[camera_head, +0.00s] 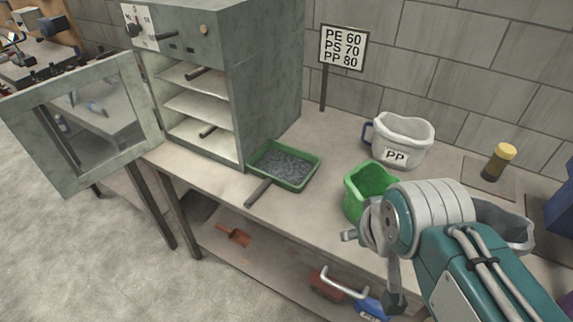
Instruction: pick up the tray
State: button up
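The green tray (273,180) stands on the workbench, just in front of the right side of the open oven. It holds grey granules (285,164). Its dark handle (258,192) points toward the bench's front edge. My gripper (371,270) is at the lower right, near the front edge of the bench, to the right of the tray and apart from it. My wrist hides part of the gripper, so I cannot tell how far its fingers are apart. I see nothing held in it.
The oven (270,80) has its door (80,120) swung open to the left. A green bin (366,190) stands between the tray and my arm. A white PP jug (402,135) and a sign (342,48) are behind. A scoop (234,234) lies on the lower shelf.

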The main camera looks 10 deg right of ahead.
aim_at(289, 167)
jog(key=j+z, duration=0.1)
jog(key=z, duration=0.3)
jog(key=j+z, duration=0.35)
jog(key=j, duration=0.3)
jog(key=j+z, duration=0.4)
jog(key=j, duration=0.2)
jog(key=k+j, duration=0.1)
jog(key=j, duration=0.35)
jog(key=k+j, duration=0.1)
jog(key=j, duration=0.4)
jog(key=k+j+z, duration=0.1)
jog(key=j, duration=0.35)
jog(key=k+j, duration=0.1)
jog(key=j, duration=0.35)
